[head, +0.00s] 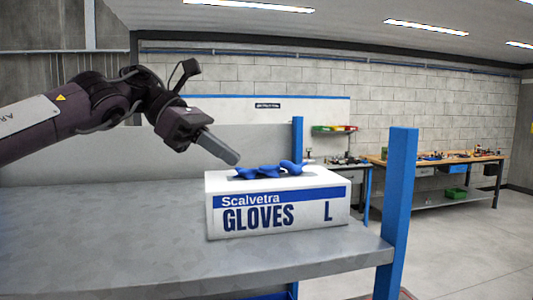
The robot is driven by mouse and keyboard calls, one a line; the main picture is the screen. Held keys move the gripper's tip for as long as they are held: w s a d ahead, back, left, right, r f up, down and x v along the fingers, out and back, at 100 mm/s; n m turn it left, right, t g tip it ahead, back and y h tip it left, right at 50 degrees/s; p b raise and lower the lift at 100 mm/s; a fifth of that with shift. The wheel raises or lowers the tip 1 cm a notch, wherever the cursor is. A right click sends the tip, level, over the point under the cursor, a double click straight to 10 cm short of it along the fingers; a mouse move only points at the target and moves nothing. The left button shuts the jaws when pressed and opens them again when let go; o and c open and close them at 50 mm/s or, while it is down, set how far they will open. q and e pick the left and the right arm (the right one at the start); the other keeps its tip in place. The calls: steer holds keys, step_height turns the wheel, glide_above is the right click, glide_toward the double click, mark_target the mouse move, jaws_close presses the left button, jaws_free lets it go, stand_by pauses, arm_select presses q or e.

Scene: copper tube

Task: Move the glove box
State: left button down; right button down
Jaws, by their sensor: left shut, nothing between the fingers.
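The glove box (280,220) is white with a blue band and the words "Scalvetra GLOVES L" on its front. It stands upright near the right end of the grey table (120,245). Blue gloves (265,171) poke out of its top opening. My left gripper (236,160) reaches in from the left, with its fingers shut and empty. Its tips are just above the box's back left top area, close to the gloves; I cannot tell whether they touch. My right gripper is not in view.
A blue post (397,205) stands at the table's right front corner, right of the box. Another blue post (297,140) rises behind the box. The table left of the box is clear. Workbenches (435,160) with small items stand far back.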

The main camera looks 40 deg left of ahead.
mark_target(284, 176)
arm_select(q)
steer(key=w+d+p, duration=0.1)
steer(key=d, duration=0.1)
steer(key=w+d+p, duration=0.1)
steer(key=d, duration=0.1)
steer(key=w+d+p, duration=0.2)
steer(key=shift+d+f, duration=0.15)
steer(key=shift+f+b, duration=0.4)
steer(key=shift+f, duration=0.25)
steer(key=shift+s+f+b, duration=0.15)
steer(key=shift+b, duration=0.15)
